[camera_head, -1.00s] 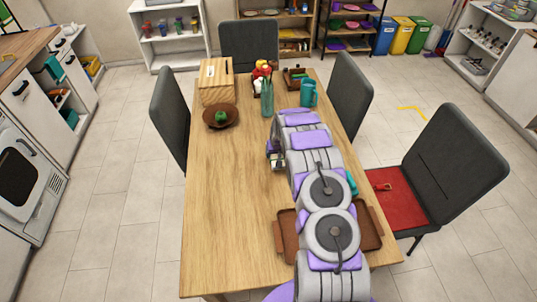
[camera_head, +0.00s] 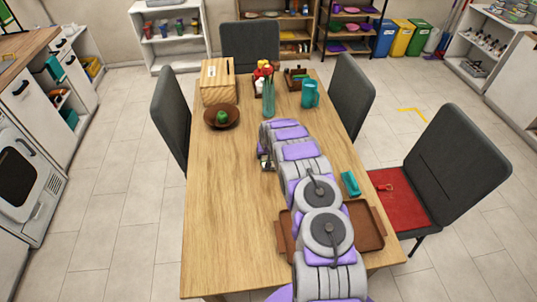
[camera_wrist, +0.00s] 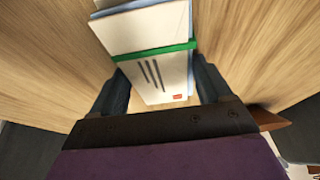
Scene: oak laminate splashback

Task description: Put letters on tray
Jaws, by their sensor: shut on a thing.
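A bundle of white letters (camera_wrist: 145,28) with a green band around it lies between the two dark fingers of my gripper (camera_wrist: 161,72) in the wrist view. The gripper is shut on the bundle, with wood grain behind it. In the head view my gripper (camera_head: 265,163) is over the middle of the table, and the letters are mostly hidden by my arm. The brown tray (camera_head: 371,228) lies at the near right of the table. My arm passes over the tray and hides its middle.
A teal object (camera_head: 350,183) lies just beyond the tray. A wooden box (camera_head: 216,82), brown bowl (camera_head: 234,117), green vase (camera_head: 268,98) and teal mug (camera_head: 309,94) stand at the table's far end. The table's left side is clear. Chairs surround it.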

